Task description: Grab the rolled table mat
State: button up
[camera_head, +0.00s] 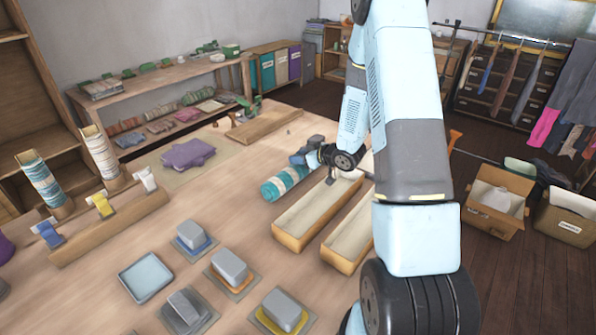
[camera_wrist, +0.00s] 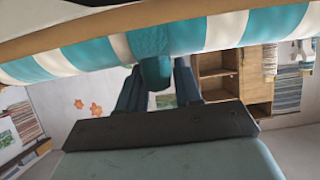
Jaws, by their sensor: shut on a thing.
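The rolled table mat (camera_head: 284,183), teal with cream bands, is at the middle of the work table, left of two long padded trays. My gripper (camera_head: 303,164) reaches it from the upper right and is shut on it. In the wrist view the striped mat (camera_wrist: 205,30) runs across the top of the picture, with my gripper (camera_wrist: 156,74) at its middle. The head view does not clearly show whether the mat touches the table. Part of the grip is hidden behind the mat in the wrist view.
The near padded tray (camera_head: 283,233) is empty beside the mat. Several grey blocks on pads (camera_head: 229,265) stand toward the front, with a blue-grey tray (camera_head: 146,277) left of them. Two rolls stand upright at left, one striped teal (camera_head: 40,181). Purple cloth (camera_head: 188,154) lies behind.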

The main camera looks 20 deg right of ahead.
grip_shut()
